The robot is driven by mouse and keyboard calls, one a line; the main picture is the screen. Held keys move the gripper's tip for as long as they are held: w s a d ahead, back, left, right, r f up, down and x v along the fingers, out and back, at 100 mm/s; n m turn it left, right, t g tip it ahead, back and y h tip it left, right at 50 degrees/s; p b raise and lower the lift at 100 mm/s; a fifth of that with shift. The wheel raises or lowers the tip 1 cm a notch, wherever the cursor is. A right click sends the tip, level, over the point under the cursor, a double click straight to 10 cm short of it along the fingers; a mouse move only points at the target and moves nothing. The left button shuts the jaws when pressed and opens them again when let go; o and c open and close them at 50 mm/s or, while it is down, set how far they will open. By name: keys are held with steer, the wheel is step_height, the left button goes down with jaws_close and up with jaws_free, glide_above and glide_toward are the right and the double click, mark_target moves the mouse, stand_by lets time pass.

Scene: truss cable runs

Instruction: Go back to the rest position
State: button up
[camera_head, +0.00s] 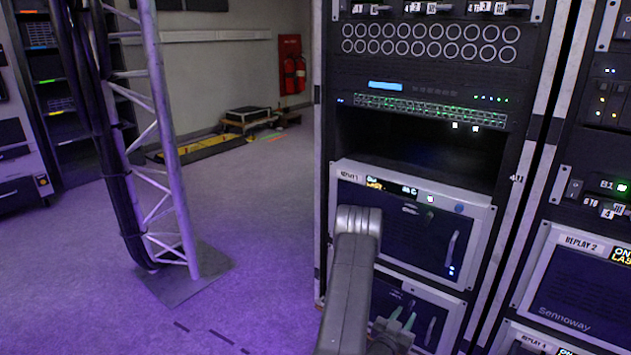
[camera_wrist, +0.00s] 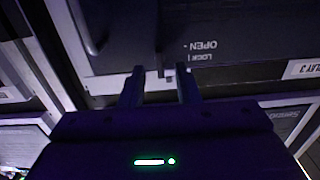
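My gripper (camera_wrist: 158,72) is open in the wrist view, with its two dark fingers apart. A dark upright lever or latch (camera_wrist: 158,35) stands in line with the gap between them, and the fingers do not close on it. It is beside upside-down "OPEN" and "LOCK" lettering on a dark panel (camera_wrist: 235,50). In the head view my gripper (camera_head: 401,318) is low, in front of the lower unit of the middle rack (camera_head: 432,310), partly hidden by my grey arm. Whether the fingers touch the panel cannot be told.
The Replay 1 unit (camera_head: 410,235) is above my gripper, under a dark empty bay (camera_head: 420,150). The Replay 2 rack (camera_head: 570,285) stands close on the right. A truss post (camera_head: 165,130) with black cables stands on a base plate at left. Open floor (camera_head: 250,220) lies between.

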mark_target(409, 309)
steer(key=x, duration=0.3)
steer(key=shift+w+d+b, duration=0.2)
steer(key=shift+d+b, duration=0.05)
steer(key=shift+b, duration=0.15)
steer(key=shift+s+a+n, duration=0.15)
steer(key=shift+n, duration=0.35)
steer(key=n, duration=0.5)
steer(key=shift+n, duration=0.3)
steer(key=n, duration=0.7)
steer(key=shift+s+a+n+p, duration=0.2)
steer(key=shift+s+n+p, duration=0.05)
steer(key=shift+n+p, duration=0.1)
steer(key=shift+p+v, duration=0.55)
steer(key=shift+v, duration=1.8)
steer(key=shift+w+r, duration=0.1)
